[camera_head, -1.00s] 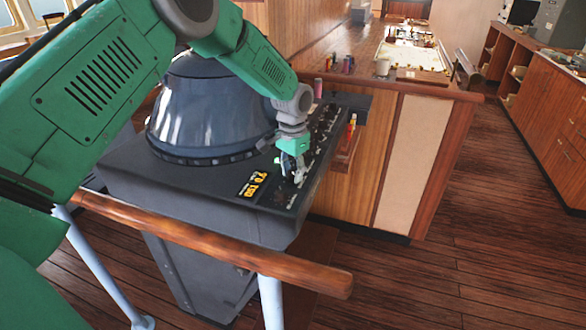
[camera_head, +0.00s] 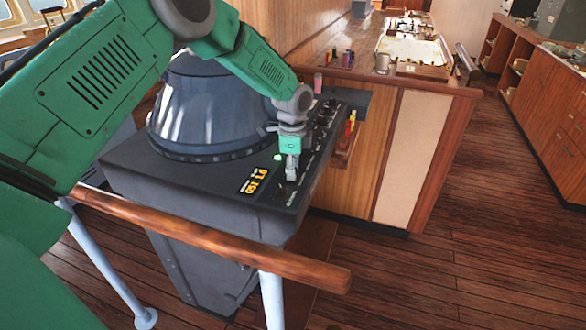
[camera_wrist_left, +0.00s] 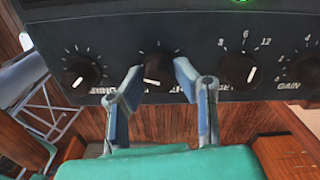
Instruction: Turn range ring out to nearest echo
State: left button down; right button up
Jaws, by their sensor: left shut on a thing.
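The radar console (camera_head: 130,185) stands at centre-left, with a dark hooded viewer (camera_head: 205,115) on top. A row of black knobs runs along its sloping panel. My left gripper (camera_head: 291,178) points down at this panel. In the left wrist view its two fingers (camera_wrist_left: 159,72) are shut on the sides of a black knob (camera_wrist_left: 157,66) with a white pointer line. The fingers partly hide the label under this knob. An amber digital readout (camera_head: 254,181) is lit on the panel; its small, slanted digits are hard to read. The echo picture inside the viewer is hidden.
Another knob (camera_wrist_left: 82,72) sits left of the gripped one. A knob marked 3, 6, 12 (camera_wrist_left: 238,70) and a GAIN knob (camera_wrist_left: 308,68) sit to the right. A green lamp (camera_head: 278,157) is lit. A wooden handrail (camera_head: 215,243) crosses in front. A wooden cabinet stands behind.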

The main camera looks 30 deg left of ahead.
pick_arm(q)
jog(key=shift+w+m, duration=0.1)
jog(key=shift+m, duration=1.8)
jog(key=c, duration=1.6)
grip_release()
jog(key=o, duration=0.3)
jog(key=shift+w+a+f, duration=0.1)
jog(key=shift+o, duration=0.2)
notch_tip(320, 180, up, 12)
jog(key=shift+f, duration=0.1)
